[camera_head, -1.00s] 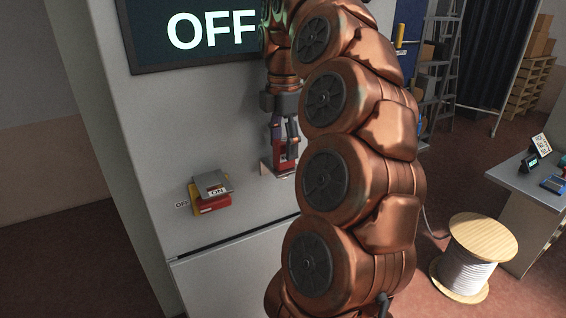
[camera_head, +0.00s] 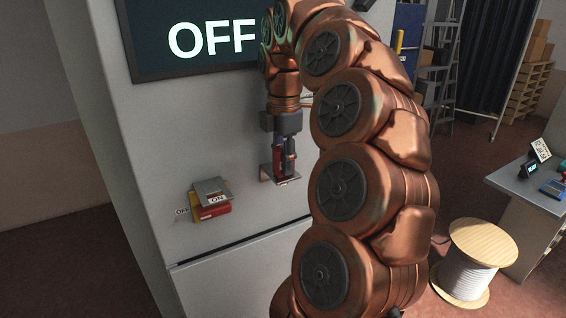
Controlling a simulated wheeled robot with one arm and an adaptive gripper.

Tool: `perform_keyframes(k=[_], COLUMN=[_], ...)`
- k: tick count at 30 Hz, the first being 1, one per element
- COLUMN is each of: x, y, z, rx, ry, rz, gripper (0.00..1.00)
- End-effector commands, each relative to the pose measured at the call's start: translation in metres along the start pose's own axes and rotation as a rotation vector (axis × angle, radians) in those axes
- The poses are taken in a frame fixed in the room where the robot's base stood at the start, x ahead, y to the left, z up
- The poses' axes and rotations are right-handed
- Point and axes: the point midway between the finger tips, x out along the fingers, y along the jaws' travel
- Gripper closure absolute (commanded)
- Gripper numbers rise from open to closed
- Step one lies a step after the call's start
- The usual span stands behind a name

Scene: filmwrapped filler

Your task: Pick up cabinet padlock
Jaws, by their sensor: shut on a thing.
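The cabinet padlock (camera_head: 281,171) is a small red block at the little metal shelf on the cabinet front. My gripper (camera_head: 285,168) points down over it with its fingers close together. It is shut on the padlock. The fingers cover much of the padlock, so its shackle and full shape are hidden. I cannot tell whether the padlock still touches the shelf.
The shelf (camera_head: 265,176) juts from the grey cabinet (camera_head: 150,130). A red and yellow switch (camera_head: 212,210) with ON and OFF labels sits to its left. A display (camera_head: 185,65) above reads OFF. A cable spool (camera_head: 480,245) and a desk (camera_head: 525,190) stand at right.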

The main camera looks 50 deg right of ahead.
Motion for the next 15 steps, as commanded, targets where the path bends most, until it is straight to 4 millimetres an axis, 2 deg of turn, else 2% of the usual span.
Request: perform_keyframes(k=[1,5,15], x=[0.0,0.0,-0.0005], y=[0.0001,0.0001,0.0002], z=[0.0,-0.0001,0.0], rx=[0.0,0.0,0.0], ry=[0.0,0.0,0.0], rz=[0.0,0.0,0.001], gripper=[0.88,1.0,1.0])
